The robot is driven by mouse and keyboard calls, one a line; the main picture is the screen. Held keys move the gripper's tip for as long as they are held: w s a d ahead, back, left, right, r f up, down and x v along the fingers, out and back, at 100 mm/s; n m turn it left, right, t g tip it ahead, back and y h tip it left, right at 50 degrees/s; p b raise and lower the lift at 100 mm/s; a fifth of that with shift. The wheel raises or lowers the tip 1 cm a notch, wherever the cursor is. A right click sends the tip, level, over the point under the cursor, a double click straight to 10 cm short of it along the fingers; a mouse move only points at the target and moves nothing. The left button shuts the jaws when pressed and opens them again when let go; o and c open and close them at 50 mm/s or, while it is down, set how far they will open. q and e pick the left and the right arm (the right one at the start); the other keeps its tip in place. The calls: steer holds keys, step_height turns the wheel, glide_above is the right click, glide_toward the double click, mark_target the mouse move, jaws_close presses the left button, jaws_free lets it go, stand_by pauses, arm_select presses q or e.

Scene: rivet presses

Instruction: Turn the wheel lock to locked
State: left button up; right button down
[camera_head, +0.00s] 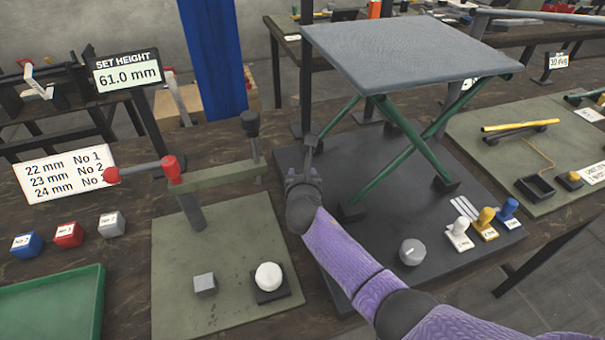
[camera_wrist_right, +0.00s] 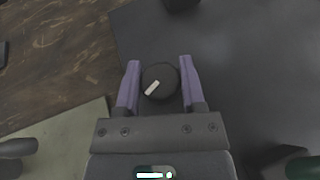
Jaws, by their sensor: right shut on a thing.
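A dark round knob (camera_wrist_right: 160,82) with a cream pointer bar sits near a corner of the black base plate in the right wrist view; it looks like the wheel lock. Its pointer slants from lower left to upper right. My right gripper (camera_wrist_right: 160,76) is shut on it, with one purple finger on each side. In the head view my right gripper (camera_head: 305,172) reaches down by the left edge of the lift table's black base plate (camera_head: 375,240) and hides the knob. I see no lettering around the knob. My left gripper is not in view.
The lift table's grey top (camera_head: 400,50) stands on green crossed legs right of my gripper. A hand press (camera_head: 190,205) stands close on the left. A grey knob (camera_head: 412,252) and coloured plungers (camera_head: 486,216) are at the base plate's front and right.

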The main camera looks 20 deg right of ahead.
steer(key=m+g+h+b, duration=0.1)
steer(key=m+h, duration=0.1)
steer(key=shift+f+m+h, duration=0.1)
steer(key=shift+m+h, duration=0.2)
steer(key=shift+m+g+h+b, duration=0.55)
steer(key=shift+m+g+h, duration=0.15)
steer(key=shift+m+h, duration=0.2)
steer(key=shift+m+g+h+b, duration=0.4)
steer(key=shift+m+h, duration=0.1)
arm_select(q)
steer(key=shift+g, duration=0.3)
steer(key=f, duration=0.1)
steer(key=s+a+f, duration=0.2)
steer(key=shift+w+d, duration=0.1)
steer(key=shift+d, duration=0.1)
arm_select(e)
steer(key=c, duration=0.6)
jaws_free()
steer(key=o, duration=0.4)
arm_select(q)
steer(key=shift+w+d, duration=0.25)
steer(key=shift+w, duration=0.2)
